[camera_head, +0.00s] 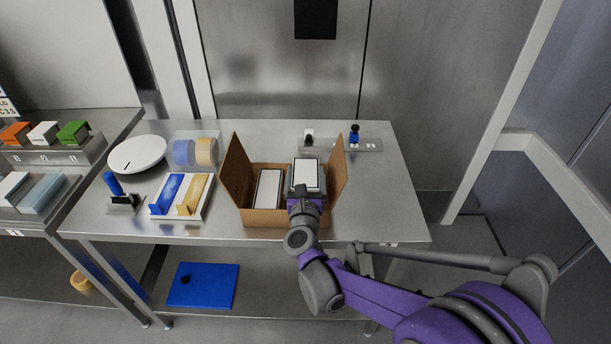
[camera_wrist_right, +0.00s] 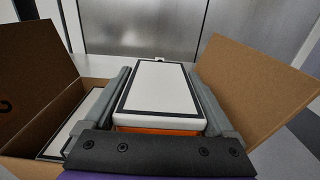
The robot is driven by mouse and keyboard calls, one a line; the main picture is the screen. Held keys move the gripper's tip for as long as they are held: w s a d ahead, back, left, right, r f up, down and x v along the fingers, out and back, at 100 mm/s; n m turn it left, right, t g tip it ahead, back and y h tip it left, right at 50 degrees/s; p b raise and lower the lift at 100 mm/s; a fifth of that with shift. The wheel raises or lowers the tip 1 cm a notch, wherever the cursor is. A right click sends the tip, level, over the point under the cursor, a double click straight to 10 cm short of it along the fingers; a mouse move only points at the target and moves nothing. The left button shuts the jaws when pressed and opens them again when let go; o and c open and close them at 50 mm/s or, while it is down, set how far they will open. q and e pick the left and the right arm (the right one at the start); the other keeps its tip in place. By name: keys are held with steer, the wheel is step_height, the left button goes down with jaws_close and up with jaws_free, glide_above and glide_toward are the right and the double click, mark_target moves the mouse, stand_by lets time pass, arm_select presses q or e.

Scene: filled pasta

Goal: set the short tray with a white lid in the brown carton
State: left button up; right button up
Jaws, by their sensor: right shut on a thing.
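The brown carton (camera_head: 241,181) stands open on the steel table, its side flaps raised. One white-lidded tray (camera_head: 268,188) with a dark rim lies in its left half; it also shows in the right wrist view (camera_wrist_right: 62,137). My right gripper (camera_head: 305,192) is shut on a second short tray with a white lid (camera_head: 307,174), over the carton's right half. In the right wrist view the fingers flank this held tray (camera_wrist_right: 161,88), whose side below the lid is orange. Whether it touches the carton floor is hidden. My left gripper is not in view.
Left of the carton are a white board with blue and yellow pieces (camera_head: 182,207), a white round plate (camera_head: 138,153) and tape-like rolls (camera_head: 195,152). Behind it is a metal strip (camera_head: 366,145) with small items. The table's right end is clear.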

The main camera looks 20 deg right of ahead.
steer(key=shift+f+b, duration=0.45)
steer(key=shift+f, duration=0.2)
steer(key=o, duration=1.2)
steer(key=shift+o, duration=0.2)
steer(key=shift+r+p, duration=0.4)
steer(key=shift+r, duration=0.15)
steer(key=s+a+n+g+y, duration=0.2)
steer(key=s+a+n+y, duration=0.2)
steer(key=s+n, duration=0.6)
steer(key=s+a+n+g+y, duration=0.1)
steer(key=s+a+n+y, duration=0.5)
steer(key=n, duration=0.7)
steer(key=s+d+f+n+g+h, duration=0.2)
steer(key=s+d+f+n+g, duration=0.2)
steer(key=s+n, duration=0.4)
steer(key=s+d+f+n+g+h, duration=0.3)
steer(key=s+d+f+n+g, duration=0.2)
steer(key=s, duration=0.5)
step_height(320, 180, down, 4)
steer(key=d+n, duration=0.2)
steer(key=n, duration=0.1)
steer(key=shift+d+r+b, duration=0.15)
steer(key=shift+r+b, duration=0.05)
steer(key=shift+b, duration=0.15)
